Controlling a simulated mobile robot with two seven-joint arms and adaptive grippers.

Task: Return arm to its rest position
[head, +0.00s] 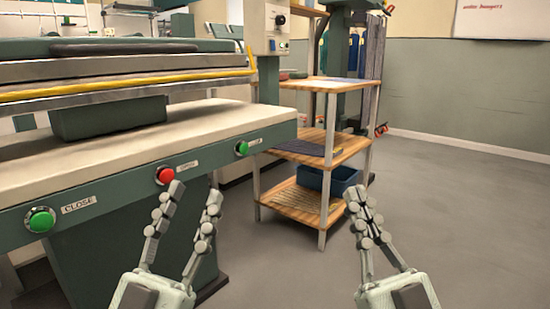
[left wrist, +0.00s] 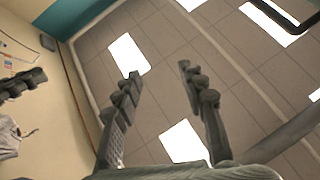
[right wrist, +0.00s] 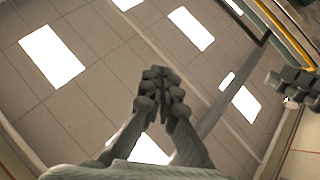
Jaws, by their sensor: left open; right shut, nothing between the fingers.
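My left gripper (head: 194,203) is raised in front of the press table in the head view, its two fingers spread apart and empty. In the left wrist view my left gripper (left wrist: 158,75) points up at the tiled ceiling with a clear gap between its fingertips. My right gripper (head: 357,197) stands upright to the right, over the open floor in the head view. In the right wrist view my right gripper (right wrist: 160,75) has its fingertips together with nothing between them. No garment is in either gripper.
A press machine (head: 110,150) with green buttons (head: 41,219) and a red button (head: 165,175) fills the left. A wooden shelf unit (head: 318,148) holding a blue bin (head: 335,180) stands in the middle. The grey floor (head: 460,210) at right is clear.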

